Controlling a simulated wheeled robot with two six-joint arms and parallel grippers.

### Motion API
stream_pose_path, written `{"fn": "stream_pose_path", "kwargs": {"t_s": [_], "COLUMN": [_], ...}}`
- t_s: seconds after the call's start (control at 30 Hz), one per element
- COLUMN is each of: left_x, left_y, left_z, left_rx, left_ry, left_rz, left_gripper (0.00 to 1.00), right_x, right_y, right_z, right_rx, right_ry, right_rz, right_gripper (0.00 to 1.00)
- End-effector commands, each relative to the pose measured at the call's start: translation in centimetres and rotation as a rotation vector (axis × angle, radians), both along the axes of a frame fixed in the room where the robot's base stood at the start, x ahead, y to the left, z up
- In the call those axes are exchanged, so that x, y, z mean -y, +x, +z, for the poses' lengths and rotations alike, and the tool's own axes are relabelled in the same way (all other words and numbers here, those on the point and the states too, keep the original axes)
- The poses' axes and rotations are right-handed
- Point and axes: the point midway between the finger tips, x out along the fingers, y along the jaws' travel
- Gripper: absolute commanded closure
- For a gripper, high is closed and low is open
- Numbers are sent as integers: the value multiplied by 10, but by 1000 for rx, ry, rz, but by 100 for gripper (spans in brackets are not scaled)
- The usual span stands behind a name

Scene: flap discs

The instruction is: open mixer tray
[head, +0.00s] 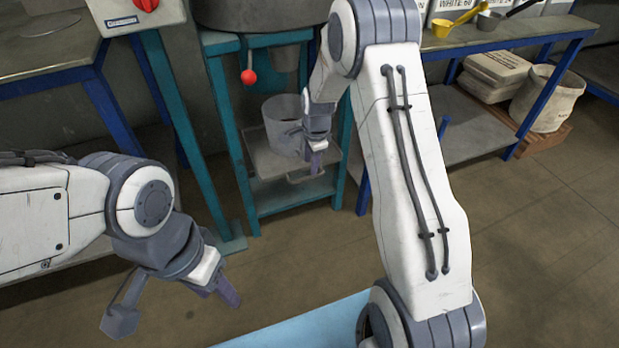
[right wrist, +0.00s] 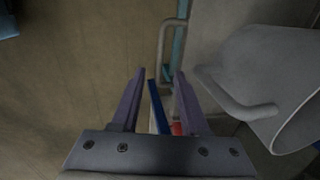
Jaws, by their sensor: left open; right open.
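The mixer tray (head: 262,160) is a flat grey tray in the teal mixer frame, with a bar handle at its front edge. In the right wrist view the tray handle (right wrist: 163,45) is a pale loop just beyond my fingertips. My right gripper (head: 317,168) is at the tray's front right; its two fingers (right wrist: 158,72) are open with nothing held between them. Contact with the handle cannot be told. A grey bucket (head: 281,120) stands on the tray; it also shows at right in the right wrist view (right wrist: 262,65). My left gripper (head: 226,291) is open, low at left, away from the tray.
Teal legs (head: 222,150) flank the tray. A red ball knob (head: 249,77) hangs on a lever under the mixer bowl (head: 262,14). A blue-framed bench (head: 500,42) with scoops stands at right. Floor (head: 275,262) in front of the tray is clear.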

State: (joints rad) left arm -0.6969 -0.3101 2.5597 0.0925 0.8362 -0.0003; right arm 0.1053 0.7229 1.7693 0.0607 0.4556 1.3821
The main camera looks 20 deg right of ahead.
Motion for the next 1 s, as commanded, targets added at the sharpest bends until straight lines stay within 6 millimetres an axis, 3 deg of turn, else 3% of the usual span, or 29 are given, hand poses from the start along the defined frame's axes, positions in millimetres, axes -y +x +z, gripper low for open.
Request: {"fn": "stream_pose_path", "kwargs": {"t_s": [0.03,0.1,0.3,0.7,0.73,0.83,1.0], "left_x": [0,0,0,0,0,0,0], "left_y": [0,0,0,0,0,0,0], "left_z": [-10,-16,-26,-28,-28,-28,-28], "left_rx": [0,0,0,0,0,0,0], "left_ry": [0,0,0,0,0,0,0], "left_rz": [0,0,0,0,0,0,0], "left_gripper": [50,50,50,50,50,50,50], "right_x": [0,-1,-1,-1,-1,-1,-1], "right_y": [2,4,10,11,11,11,11], "right_z": [-16,-29,-52,-57,-57,-57,-57], "right_rx": [-2,-2,0,0,0,0,0], "right_ry": [0,1,0,-1,-1,-1,-1], "right_rz": [1,1,2,3,3,3,3], "right_gripper": [55,55,55,55,63,100,100]}}
